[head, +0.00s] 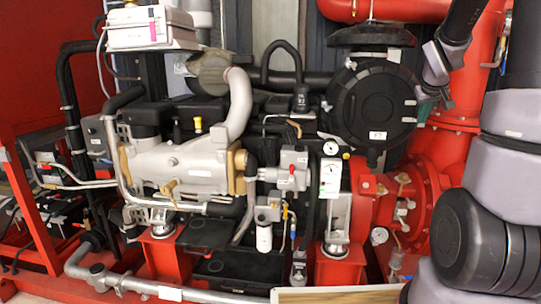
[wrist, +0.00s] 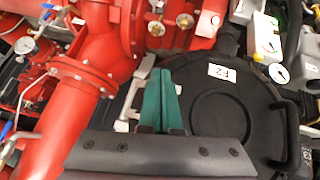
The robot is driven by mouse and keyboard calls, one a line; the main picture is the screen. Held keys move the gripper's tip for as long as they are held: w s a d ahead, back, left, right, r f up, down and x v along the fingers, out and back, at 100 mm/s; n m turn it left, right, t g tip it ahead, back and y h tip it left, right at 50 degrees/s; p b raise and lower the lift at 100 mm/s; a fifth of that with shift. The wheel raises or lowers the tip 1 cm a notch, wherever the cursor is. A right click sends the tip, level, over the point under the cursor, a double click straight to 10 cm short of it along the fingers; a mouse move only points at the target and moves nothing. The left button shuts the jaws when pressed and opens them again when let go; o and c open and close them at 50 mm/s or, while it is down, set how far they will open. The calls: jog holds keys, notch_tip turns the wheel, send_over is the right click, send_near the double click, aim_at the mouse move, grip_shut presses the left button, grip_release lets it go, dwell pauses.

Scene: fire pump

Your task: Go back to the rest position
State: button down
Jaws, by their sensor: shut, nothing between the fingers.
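My gripper (wrist: 163,78) shows in the wrist view with its two green fingers together and nothing between them. It is in front of the round black housing (wrist: 222,100), which carries a white label. I cannot tell whether the fingertips touch anything. In the head view my arm comes down at the right side, and the same round black housing (head: 374,103) is just left of its wrist part. The fingers are barely visible there.
A thick red pipe (wrist: 52,105) is left of the fingers in the wrist view. In the head view the engine (head: 180,160) with silver pipes fills the middle. Red flanges and valves (head: 405,205) stand close to my arm. A light board edge (head: 335,295) is at the bottom.

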jog(key=s+a+r+m+y, duration=0.1)
jog(key=s+a+r, duration=0.3)
jog(key=s+a, duration=0.7)
jog(key=s+a+r+m+y, duration=0.2)
jog(key=s+a+r+y, duration=0.2)
jog(key=s+a, duration=0.7)
jog(key=s, duration=0.3)
jog(key=shift+s+a, duration=0.2)
jog(key=shift+a, duration=0.05)
jog(key=shift+r, duration=0.1)
